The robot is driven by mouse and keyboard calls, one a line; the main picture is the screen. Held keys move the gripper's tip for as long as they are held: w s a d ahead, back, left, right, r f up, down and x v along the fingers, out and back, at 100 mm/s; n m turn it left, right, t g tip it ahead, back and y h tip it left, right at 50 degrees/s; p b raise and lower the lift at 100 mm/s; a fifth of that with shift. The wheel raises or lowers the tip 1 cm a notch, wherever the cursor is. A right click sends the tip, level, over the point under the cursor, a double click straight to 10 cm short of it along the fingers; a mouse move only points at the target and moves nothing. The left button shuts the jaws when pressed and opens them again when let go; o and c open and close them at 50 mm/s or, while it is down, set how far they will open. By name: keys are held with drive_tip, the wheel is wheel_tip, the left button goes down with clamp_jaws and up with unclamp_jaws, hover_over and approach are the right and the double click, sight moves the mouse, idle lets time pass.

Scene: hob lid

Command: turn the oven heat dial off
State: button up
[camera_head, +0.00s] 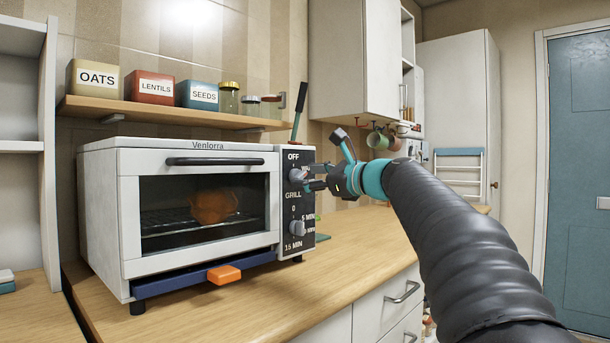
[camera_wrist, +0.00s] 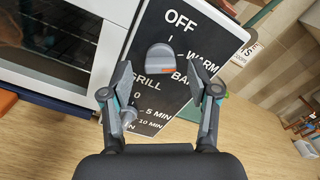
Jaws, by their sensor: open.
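The oven (camera_head: 200,150) is a white countertop oven with a dark control panel (camera_head: 305,205) on its right side. The heat dial (camera_head: 295,175) is a grey knob high on the panel, and it also shows in the wrist view (camera_wrist: 159,57) among the labels OFF, WARM, GRILL and a partly hidden BAKE. My gripper (camera_head: 312,178) is open in front of the panel. In the wrist view its fingertips (camera_wrist: 160,75) are spread either side of the knob, seemingly not touching it.
A lower timer dial (camera_head: 297,228) sits below, partly behind a finger in the wrist view. A blue tray with an orange handle (camera_head: 224,274) is under the oven door. A green-handled utensil (camera_head: 299,108) stands behind the panel. The wooden counter (camera_head: 350,245) is clear at right.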

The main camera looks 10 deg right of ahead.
drive_tip(key=shift+x, duration=0.85)
clamp_jaws()
drive_tip(key=shift+n, duration=0.4)
drive_tip(key=n+b, duration=0.2)
drive_tip(key=n, duration=0.2)
drive_tip(key=shift+f+n, duration=0.15)
drive_tip(key=shift+n, duration=0.25)
drive_tip(key=n+b, duration=0.1)
drive_tip(key=n, duration=0.2)
drive_tip(key=shift+b, duration=0.4)
drive_tip(key=shift+n+b, duration=0.55)
drive_tip(key=shift+n, duration=1.05)
